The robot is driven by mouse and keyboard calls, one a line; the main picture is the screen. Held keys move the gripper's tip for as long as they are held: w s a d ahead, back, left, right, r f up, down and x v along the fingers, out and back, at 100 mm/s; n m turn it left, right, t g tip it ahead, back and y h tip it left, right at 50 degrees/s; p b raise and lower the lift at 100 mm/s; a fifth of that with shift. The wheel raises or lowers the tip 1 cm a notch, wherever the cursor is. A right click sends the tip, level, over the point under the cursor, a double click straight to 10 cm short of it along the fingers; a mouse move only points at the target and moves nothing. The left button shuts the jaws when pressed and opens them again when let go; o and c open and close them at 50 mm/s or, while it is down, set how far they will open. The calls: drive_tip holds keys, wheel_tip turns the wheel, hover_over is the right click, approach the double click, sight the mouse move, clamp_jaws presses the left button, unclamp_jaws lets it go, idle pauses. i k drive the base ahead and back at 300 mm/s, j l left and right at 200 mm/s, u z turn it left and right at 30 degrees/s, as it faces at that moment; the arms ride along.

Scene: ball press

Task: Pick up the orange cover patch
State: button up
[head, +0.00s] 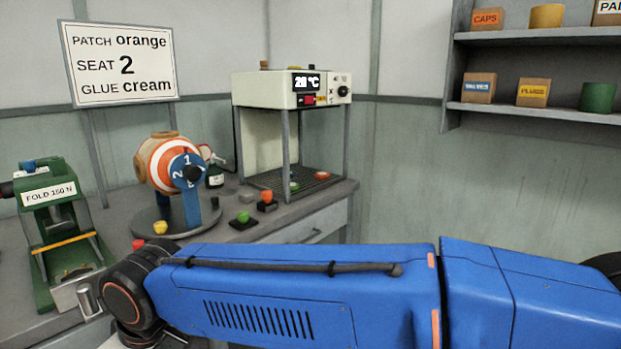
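An orange piece (267,196) sits on a small dark block on the bench in the head view. An orange-red disc (322,176) lies on the rack under the white heater box. Both are small, and I cannot tell which one is the orange cover patch. A ball (168,163) with orange and white rings and a blue numbered face stands on a round grey base. My blue arm crosses the front of the view, and its dark wrist is at the lower left. My gripper is not visible, so its hold on anything is hidden.
A green press (56,218) labelled FOLD 150 N stands at the left. A heater box (292,88) reads 20 °C. The sign (119,63) reads patch orange, seat 2, glue cream.

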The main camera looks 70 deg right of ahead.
sight(320, 175)
drive_tip(key=z, duration=2.25)
